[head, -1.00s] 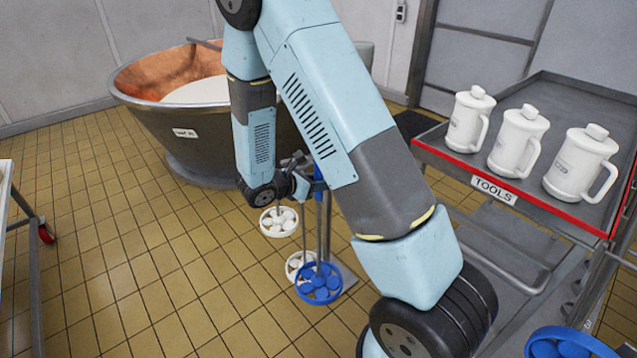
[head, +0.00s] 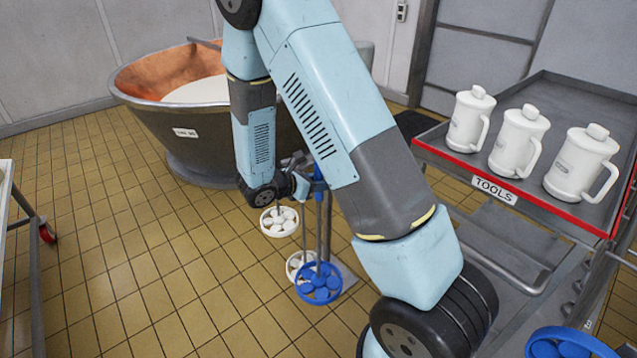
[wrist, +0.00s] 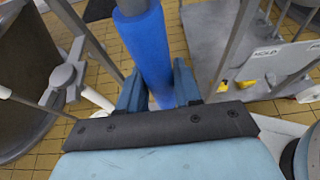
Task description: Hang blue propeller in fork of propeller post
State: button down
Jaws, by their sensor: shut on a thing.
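The blue propeller shows its blue disc (head: 320,284) low in the head view, upright below my gripper on a thin shaft. Its thick blue handle (wrist: 148,48) runs between my fingers in the wrist view. My gripper (wrist: 160,90) is shut on this handle; in the head view my arm partly hides it. The grey propeller post (head: 327,225) stands close beside the shaft. Its grey fork head (wrist: 66,80) shows left of my gripper in the wrist view, apart from the blue handle. Two white propellers (head: 279,221) hang at the post. I cannot tell whether the blue shaft touches the fork.
A copper vat (head: 185,135) with white contents stands behind to the left. A tools trolley (head: 560,220) with three white lidded jugs (head: 520,141) is at the right. Another blue round thing (head: 568,343) shows at bottom right.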

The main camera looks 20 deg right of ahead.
jog(key=w+d, duration=0.3)
jog(key=d, duration=0.4)
jog(key=shift+d, duration=0.2)
dwell(4.6)
jog(key=shift+f, duration=1.05)
jog(key=shift+w+d+r, duration=0.2)
jog(key=shift+d+r, duration=0.1)
dwell(0.6)
jog(key=shift+d+f, duration=0.1)
dwell(0.5)
